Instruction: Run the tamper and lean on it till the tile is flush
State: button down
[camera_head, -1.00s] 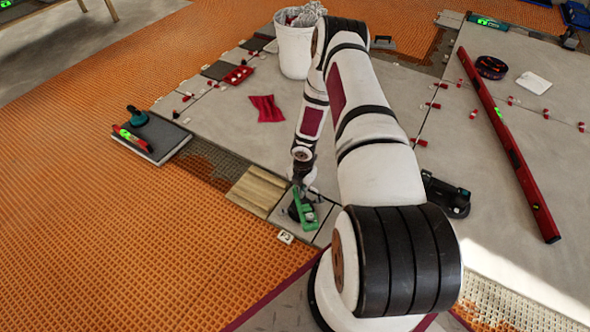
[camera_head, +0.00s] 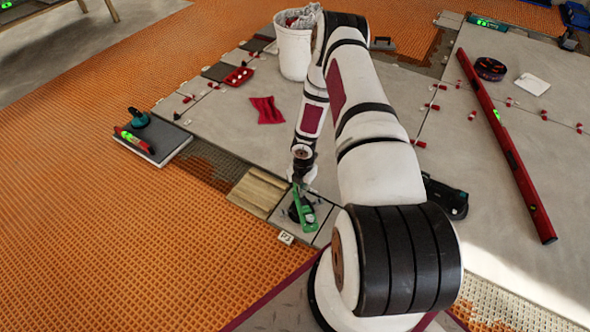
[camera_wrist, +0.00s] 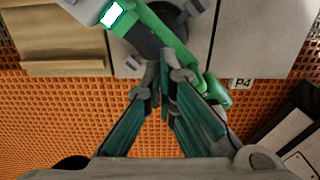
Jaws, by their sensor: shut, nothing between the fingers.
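The green-and-black tamper (camera_head: 303,210) stands on a small grey tile (camera_head: 283,218) at the edge of the tiled floor. In the wrist view the tamper's green body (camera_wrist: 180,52) runs diagonally, with a white lit display at its upper left and a dark round part behind it. My gripper (camera_wrist: 166,68) is shut, its fingertips together at the green body and holding nothing. I cannot tell whether they touch it. The tile (camera_wrist: 122,62) is partly covered by the tamper, and its height against its neighbours cannot be judged.
A P4 tag (camera_head: 286,237) lies beside the tile on the orange matting (camera_head: 120,250). Wood-look tile (camera_head: 258,190) adjoins on the left. A black case (camera_head: 446,198) is to the right.

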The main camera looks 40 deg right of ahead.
jog(key=shift+r+p, duration=1.5)
jog(key=shift+r, duration=0.75)
jog(key=shift+d, duration=0.1)
